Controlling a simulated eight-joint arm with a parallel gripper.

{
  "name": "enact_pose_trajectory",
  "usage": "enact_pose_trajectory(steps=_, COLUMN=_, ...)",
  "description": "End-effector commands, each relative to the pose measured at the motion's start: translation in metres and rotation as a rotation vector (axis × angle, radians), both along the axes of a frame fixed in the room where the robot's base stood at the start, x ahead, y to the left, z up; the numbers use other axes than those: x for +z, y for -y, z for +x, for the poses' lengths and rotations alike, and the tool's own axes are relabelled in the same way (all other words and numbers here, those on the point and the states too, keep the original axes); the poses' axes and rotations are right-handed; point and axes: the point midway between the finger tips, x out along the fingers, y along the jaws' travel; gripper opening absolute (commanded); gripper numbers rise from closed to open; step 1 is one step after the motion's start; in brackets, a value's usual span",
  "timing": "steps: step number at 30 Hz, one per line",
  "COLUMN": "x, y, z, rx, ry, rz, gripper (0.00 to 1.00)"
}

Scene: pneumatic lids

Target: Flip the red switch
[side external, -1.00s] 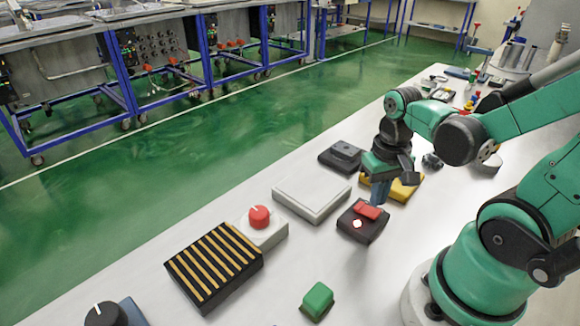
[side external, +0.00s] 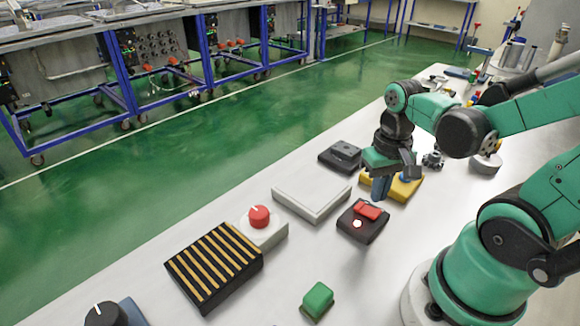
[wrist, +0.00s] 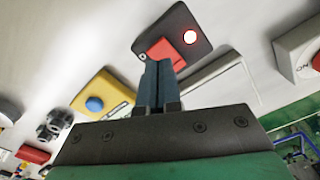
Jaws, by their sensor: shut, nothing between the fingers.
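The red switch (side external: 371,212) is a red rocker on a dark box (side external: 362,233), which lies on the white table. Beside the rocker, a small round light (side external: 357,223) glows white. My gripper (side external: 379,197) is just behind the rocker in the side view, fingers shut and empty, pointing down. In the wrist view the rocker (wrist: 166,54) is just beyond the closed fingertips (wrist: 157,64), which cover its near edge. The lit lamp (wrist: 190,37) is clear of the fingers. I cannot tell whether the fingertips touch the rocker.
A yellow box with a blue button (wrist: 94,104) stands close behind the gripper. A pale flat panel (side external: 312,197), a red knob (side external: 259,217), a striped black box (side external: 213,265) and a green block (side external: 317,300) lie nearby. The table between switch and green block is clear.

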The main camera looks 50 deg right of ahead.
Motion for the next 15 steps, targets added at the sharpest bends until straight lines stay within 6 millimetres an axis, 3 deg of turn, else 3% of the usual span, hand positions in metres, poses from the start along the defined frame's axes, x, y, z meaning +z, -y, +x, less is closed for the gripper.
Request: enact_pose_trajectory(steps=15, x=0.046, y=0.000, z=0.000, rx=0.000, ry=0.000, rz=0.000, gripper=0.00)
